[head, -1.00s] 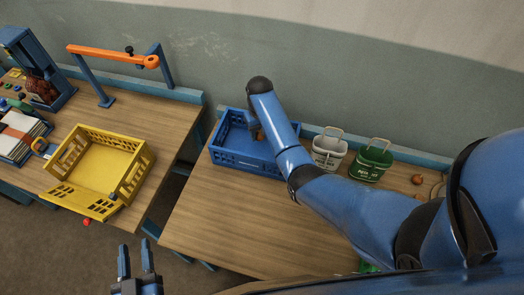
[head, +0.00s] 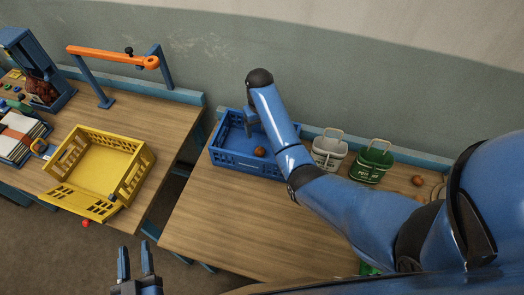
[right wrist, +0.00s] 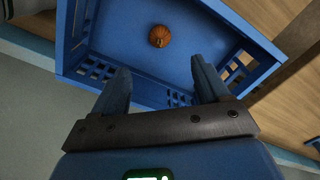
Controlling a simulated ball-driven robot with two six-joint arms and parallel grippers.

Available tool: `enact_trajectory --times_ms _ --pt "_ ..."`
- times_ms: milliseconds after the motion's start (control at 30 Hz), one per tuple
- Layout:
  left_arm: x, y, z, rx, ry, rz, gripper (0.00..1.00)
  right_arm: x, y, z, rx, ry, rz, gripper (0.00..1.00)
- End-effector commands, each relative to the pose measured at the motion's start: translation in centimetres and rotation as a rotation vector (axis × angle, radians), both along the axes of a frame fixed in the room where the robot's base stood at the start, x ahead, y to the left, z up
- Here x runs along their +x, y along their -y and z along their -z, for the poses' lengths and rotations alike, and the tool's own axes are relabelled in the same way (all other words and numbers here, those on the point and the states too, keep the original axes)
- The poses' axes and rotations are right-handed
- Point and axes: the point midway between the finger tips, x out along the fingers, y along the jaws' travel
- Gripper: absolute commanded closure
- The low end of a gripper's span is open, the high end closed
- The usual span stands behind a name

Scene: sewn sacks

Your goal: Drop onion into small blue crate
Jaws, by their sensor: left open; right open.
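The onion (head: 260,151) is small, round and orange-brown. It lies inside the small blue crate (head: 240,161) on the right-hand table. In the right wrist view the onion (right wrist: 160,36) rests on the floor of the blue crate (right wrist: 250,42), apart from the fingers. My right gripper (right wrist: 160,85) is open and empty over the crate; in the head view my right arm partly hides it. My left gripper (head: 136,262) is open and empty at the bottom left, away from the crate.
A white bucket (head: 329,152) and a green bucket (head: 371,163) stand right of the crate. Another round brown item (head: 418,181) lies farther right. A yellow crate (head: 104,165) and an orange-barred stand (head: 110,56) occupy the left table. The right table's front is clear.

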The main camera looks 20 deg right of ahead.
Motion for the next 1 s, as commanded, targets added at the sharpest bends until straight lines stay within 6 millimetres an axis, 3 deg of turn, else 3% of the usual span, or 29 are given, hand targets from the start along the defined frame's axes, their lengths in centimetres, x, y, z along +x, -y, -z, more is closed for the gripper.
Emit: enact_trajectory --times_ms 267,400,1000 --pt "0.0 0.0 1.1 0.0 0.0 0.0 0.57 0.1 0.0 -4.9 0.0 0.005 0.0 0.25" --pt "0.0 0.0 -0.6 0.0 0.0 0.0 0.57 0.1 0.0 -7.0 0.0 0.001 0.0 0.25" --pt "0.0 0.0 -1.1 0.0 0.0 0.0 0.57 0.0 0.0 -7.8 0.0 0.0 0.0 0.25"
